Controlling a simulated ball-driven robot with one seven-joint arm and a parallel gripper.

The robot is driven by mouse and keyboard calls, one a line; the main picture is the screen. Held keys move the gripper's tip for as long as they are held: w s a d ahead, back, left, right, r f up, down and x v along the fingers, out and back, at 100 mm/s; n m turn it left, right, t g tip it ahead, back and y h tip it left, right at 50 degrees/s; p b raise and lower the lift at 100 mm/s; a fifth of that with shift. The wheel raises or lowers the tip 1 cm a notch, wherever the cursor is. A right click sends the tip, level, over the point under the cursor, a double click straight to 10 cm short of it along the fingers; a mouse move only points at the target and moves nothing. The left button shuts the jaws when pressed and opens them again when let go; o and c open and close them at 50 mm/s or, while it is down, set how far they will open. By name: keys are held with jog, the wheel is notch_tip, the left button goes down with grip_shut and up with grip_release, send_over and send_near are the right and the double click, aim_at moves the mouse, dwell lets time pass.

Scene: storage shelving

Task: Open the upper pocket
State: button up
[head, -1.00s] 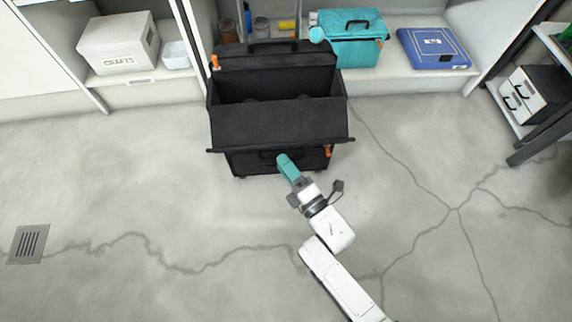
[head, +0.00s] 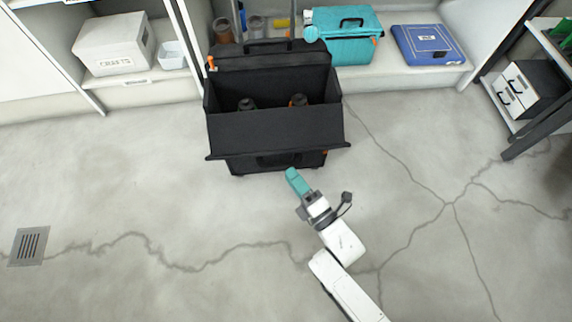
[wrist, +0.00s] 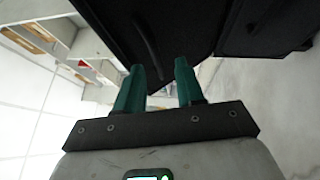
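A black tool bag (head: 268,77) stands on the floor against the shelving in the head view. Its upper pocket is open: the front flap (head: 275,131) hangs forward and tilts down. A handle (head: 279,160) shows on the front below the flap. My gripper (head: 291,174), with teal fingers, is just in front of and below the flap, apart from the bag. In the wrist view my gripper (wrist: 160,82) has its two fingers spread with nothing between them, and the black underside of the bag or flap (wrist: 165,30) is above them.
A teal case (head: 343,48) and a blue case (head: 428,45) sit on the shelf behind, with a white crafts box (head: 113,45) at left. A dark rack (head: 535,95) stands at right. The floor in front is clear.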

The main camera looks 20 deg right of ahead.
jog(key=v, duration=0.6)
jog(key=shift+p, duration=0.45)
jog(key=shift+d, duration=0.1)
jog(key=w+d+f+m+g+h, duration=0.15)
jog(key=d+m+g+h, duration=0.35)
jog(key=d+m+g, duration=0.55)
jog(key=s+r+m+g, duration=0.35)
jog(key=s+m, duration=0.25)
jog(key=s, duration=0.2)
jog(key=s+r+m+g, duration=0.35)
jog(key=s+m, duration=0.25)
jog(key=s, duration=0.3)
notch_tip(320, 180, up, 36)
jog(key=p, duration=3.7)
jog(key=shift+d+r+g, duration=0.25)
jog(key=shift+d+g, duration=0.2)
jog(key=shift+w, duration=0.15)
